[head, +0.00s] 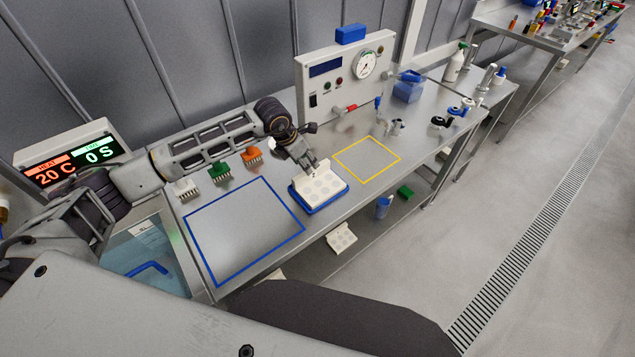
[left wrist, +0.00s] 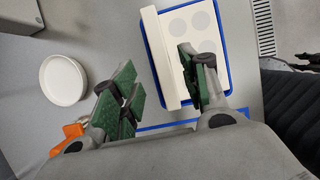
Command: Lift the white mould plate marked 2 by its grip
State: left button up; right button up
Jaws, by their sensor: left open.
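A white mould plate (head: 324,184) with round hollows lies on a blue tray (head: 322,207) near the front edge of the bench. It also shows in the left wrist view (left wrist: 205,45), with a raised white grip (left wrist: 161,55) along its left side. No number is readable on it. My left gripper (head: 309,166) is open at the plate's far side. In the left wrist view its green-padded fingers (left wrist: 160,88) appear on either side of the grip, the right one overlapping the plate. I cannot tell whether they touch it. My right gripper is not in view.
A blue-outlined area (head: 245,230) and a yellow-outlined area (head: 367,159) are bare. White, green and orange (head: 252,154) brushes lie behind. A gauge panel (head: 345,80) stands at the back. Another white plate (head: 341,239) is below the bench. A round white dish (left wrist: 63,80) sits left.

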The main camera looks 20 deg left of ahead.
aim_at(320, 183)
pick_arm(q)
jog(key=shift+w+d+f, duration=0.15)
jog(key=shift+f, duration=0.35)
jog(key=shift+p+x, duration=0.7)
jog(key=shift+x, duration=0.5)
jog(key=shift+p+x, duration=0.3)
jog(key=shift+x, duration=1.1)
grip_shut()
